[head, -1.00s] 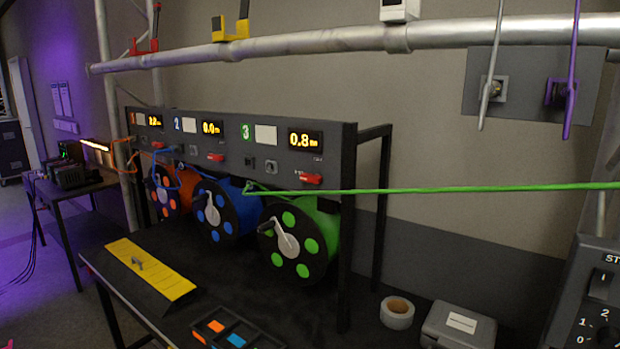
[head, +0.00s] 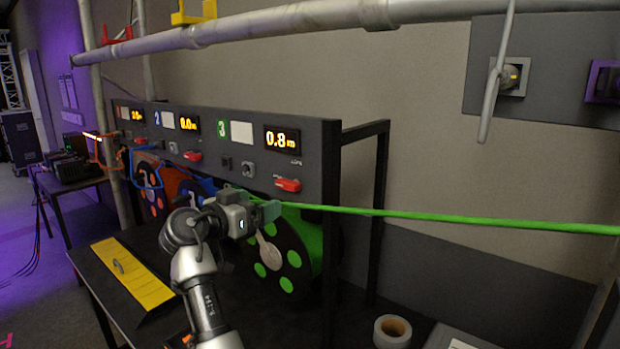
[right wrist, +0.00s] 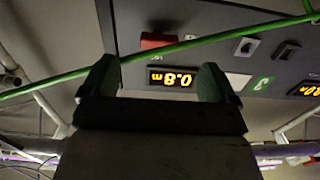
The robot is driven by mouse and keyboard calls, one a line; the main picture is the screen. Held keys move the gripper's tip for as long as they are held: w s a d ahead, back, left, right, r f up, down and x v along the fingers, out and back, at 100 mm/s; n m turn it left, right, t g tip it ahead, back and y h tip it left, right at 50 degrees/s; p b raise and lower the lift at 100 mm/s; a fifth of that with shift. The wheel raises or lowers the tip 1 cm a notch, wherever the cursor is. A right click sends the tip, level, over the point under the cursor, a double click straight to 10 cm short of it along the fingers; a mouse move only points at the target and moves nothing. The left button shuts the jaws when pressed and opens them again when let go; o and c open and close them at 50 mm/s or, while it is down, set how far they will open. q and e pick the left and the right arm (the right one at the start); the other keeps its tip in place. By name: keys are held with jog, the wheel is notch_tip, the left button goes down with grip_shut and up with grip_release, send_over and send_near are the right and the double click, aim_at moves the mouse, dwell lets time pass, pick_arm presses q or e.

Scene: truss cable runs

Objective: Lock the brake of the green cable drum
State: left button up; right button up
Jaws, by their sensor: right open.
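The green cable drum (head: 291,255) hangs in the black rack under panel 3, with a grey crank on its face. A red brake lever (head: 288,184) sits on the panel above it, right of a small grey knob; its red block also shows in the right wrist view (right wrist: 158,41). The green cable (head: 430,216) runs taut to the right. My right gripper (head: 270,208) is in front of the drum's upper left, below the lever. Its fingers (right wrist: 160,85) are apart with nothing between them. My left gripper is not in view.
Blue (head: 196,190) and orange (head: 152,185) drums stand left along the rack. The green cable crosses close to my right gripper. A tape roll (head: 392,331) lies on the table at right. A yellow plate (head: 133,274) lies at front left.

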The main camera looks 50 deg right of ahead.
aim_at(284, 185)
jog(key=d+p, duration=0.1)
jog(key=d, duration=0.1)
jog(key=d+r+p, duration=0.1)
jog(key=d, duration=0.1)
jog(key=d+r+p, duration=0.1)
jog(key=d+p, duration=0.1)
jog(key=shift+w+d, duration=0.3)
jog(key=shift+w, duration=0.05)
jog(key=d+p, duration=0.1)
jog(key=d, duration=0.2)
jog(key=shift+w+d+f, duration=0.15)
jog(key=shift+f, duration=0.1)
jog(key=c, duration=0.9)
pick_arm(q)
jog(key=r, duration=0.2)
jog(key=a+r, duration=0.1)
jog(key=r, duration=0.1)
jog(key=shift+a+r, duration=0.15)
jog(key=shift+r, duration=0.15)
